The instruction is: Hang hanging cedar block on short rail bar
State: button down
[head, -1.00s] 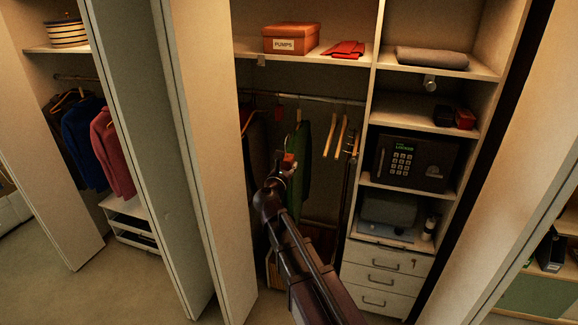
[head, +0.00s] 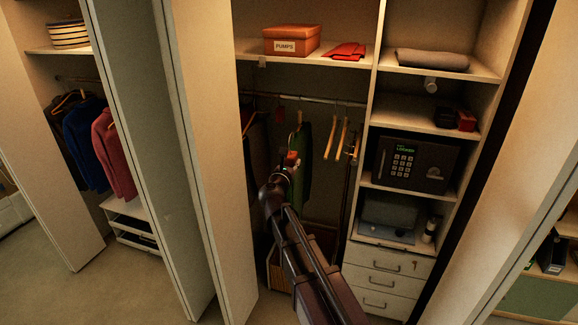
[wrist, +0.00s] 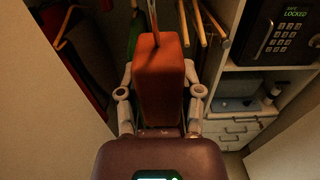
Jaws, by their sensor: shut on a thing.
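The cedar block (wrist: 160,95) is a red-orange upright block with a thin hook stem rising from its top in the wrist view. My gripper (wrist: 160,88) is shut on it, with one finger on each side. In the head view the block shows small (head: 291,159) at the end of my gripper (head: 287,168), in front of the dark green garment. A metal rail bar (head: 320,99) runs across the middle wardrobe bay, above the block. The block is below this rail and apart from it. The hook's top is cut off in the wrist view.
Wooden hangers (head: 342,138) and a green garment (head: 304,165) hang near the block. A tall divider panel (head: 205,150) stands to the left. A safe (head: 412,162) and shelves stand to the right. A wooden crate (head: 275,271) is below.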

jog(key=f+b+x, duration=0.2)
jog(key=x, duration=4.4)
jog(key=shift+w+f+b, duration=0.25)
jog(key=shift+w+b, duration=0.1)
dwell(3.7)
